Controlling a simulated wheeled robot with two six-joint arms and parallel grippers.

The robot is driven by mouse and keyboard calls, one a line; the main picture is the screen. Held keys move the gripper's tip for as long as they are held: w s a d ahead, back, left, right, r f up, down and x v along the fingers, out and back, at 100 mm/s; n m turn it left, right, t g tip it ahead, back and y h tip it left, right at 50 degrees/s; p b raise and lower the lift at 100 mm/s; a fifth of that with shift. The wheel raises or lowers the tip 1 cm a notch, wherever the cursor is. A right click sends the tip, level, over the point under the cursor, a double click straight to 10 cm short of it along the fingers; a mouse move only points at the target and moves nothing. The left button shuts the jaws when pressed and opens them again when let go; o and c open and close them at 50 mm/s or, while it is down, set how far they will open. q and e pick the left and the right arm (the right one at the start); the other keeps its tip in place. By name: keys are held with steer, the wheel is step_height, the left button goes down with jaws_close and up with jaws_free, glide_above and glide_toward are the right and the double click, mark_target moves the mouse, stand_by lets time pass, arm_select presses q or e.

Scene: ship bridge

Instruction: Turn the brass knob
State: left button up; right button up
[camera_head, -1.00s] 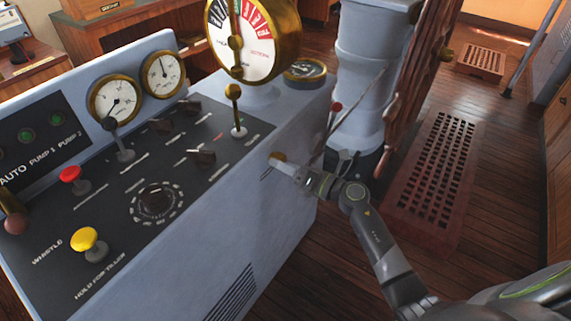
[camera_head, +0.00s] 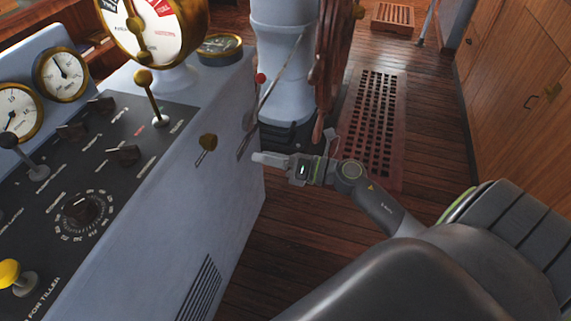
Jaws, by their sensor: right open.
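A small brass knob (camera_head: 208,141) sits on the grey side face of the console (camera_head: 215,185), below its top right edge, with a dark marking beside it. My right gripper (camera_head: 258,158) is to the right of the knob and slightly lower in the head view. It points left towards the console side, open and empty, with a visible gap between it and the knob. My left gripper is not in view.
A brass-topped lever (camera_head: 143,77), dark switches and a yellow button (camera_head: 9,271) are on the console top. A grey pedestal (camera_head: 284,70) and wooden wheel (camera_head: 330,60) stand behind my gripper. Floor beside the grating (camera_head: 372,125) is clear.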

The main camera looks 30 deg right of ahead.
arm_select(q)
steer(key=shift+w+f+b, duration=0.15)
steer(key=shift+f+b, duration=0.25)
steer(key=shift+b, duration=0.05)
arm_select(e)
steer(key=shift+v, duration=2.1)
steer(key=s+d+f+m+h+p, duration=0.2)
steer(key=d+f+m+h, duration=0.4)
steer(key=f+m, duration=0.5)
steer(key=s+d+f+m+h+p, duration=0.1)
steer(key=s+d+f+m+h, duration=0.1)
steer(key=d+f+m+h, duration=0.6)
steer(key=s+a+f+m+g+p, duration=0.35)
steer(key=s+f+m+g, duration=0.6)
steer(key=s+f, duration=1.05)
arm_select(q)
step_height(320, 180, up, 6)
arm_select(e)
steer(key=s+a+f+m+g, duration=0.1)
steer(key=s+a+f+m, duration=0.2)
steer(key=s, duration=0.4)
steer(key=s+a+f+m+g+y, duration=0.1)
steer(key=s+a+f+m+g, duration=0.1)
steer(key=s+a+f+m, duration=0.2)
steer(key=s+a, duration=0.1)
steer(key=s, duration=0.2)
steer(key=shift+a+f+y, duration=0.2)
steer(key=shift+a+y, duration=0.05)
steer(key=shift+y, duration=0.05)
steer(key=shift+g, duration=0.25)
